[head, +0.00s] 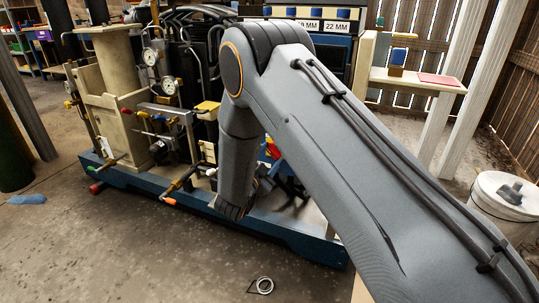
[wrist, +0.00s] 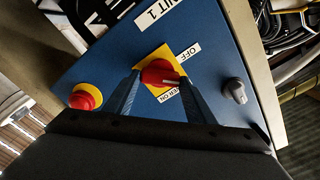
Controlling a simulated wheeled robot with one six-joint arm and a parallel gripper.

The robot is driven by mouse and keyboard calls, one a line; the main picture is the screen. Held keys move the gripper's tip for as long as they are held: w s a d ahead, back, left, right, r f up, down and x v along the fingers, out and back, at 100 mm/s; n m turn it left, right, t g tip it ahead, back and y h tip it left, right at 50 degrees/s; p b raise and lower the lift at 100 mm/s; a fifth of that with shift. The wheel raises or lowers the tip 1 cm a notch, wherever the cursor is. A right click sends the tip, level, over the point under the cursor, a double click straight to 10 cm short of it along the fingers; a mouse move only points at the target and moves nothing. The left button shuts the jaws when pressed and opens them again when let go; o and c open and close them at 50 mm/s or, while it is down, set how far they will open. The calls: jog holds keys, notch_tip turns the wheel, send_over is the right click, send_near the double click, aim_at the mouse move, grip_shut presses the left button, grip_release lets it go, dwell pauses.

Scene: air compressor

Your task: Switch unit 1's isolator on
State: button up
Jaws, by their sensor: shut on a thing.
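In the wrist view, unit 1's isolator (wrist: 161,74) is a red rotary knob on a yellow plate, on a blue panel (wrist: 105,72) labelled "UNIT 1". The word OFF shows above the knob and another label, partly hidden, below it. The knob's pale mark points right, towards the OFF side. My gripper (wrist: 160,84) has one finger on each side of the knob and is shut on it. In the head view my arm hides the panel and the knob, and my gripper's fingers cannot be made out.
On the same panel, a red push button on a yellow collar (wrist: 84,97) sits left of my fingers and a grey selector knob (wrist: 235,91) sits right. In the head view, compressor gauges (head: 150,57) and pipework stand left of my arm. The concrete floor (head: 120,240) in front is mostly clear.

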jog(key=m, duration=0.4)
jog(key=shift+m+p, duration=0.3)
jog(key=shift+p, duration=0.1)
jog(key=m, duration=0.4)
jog(key=shift+f, duration=0.1)
jog(key=shift+m, duration=0.4)
jog(key=o, duration=1)
jog(key=shift+o, duration=0.2)
jog(key=shift+s+p, duration=0.15)
jog(key=shift+p, duration=0.15)
jog(key=p+v, duration=0.1)
jog(key=v, duration=0.6)
jog(key=shift+s+a, duration=0.15)
jog(key=shift+s, duration=0.1)
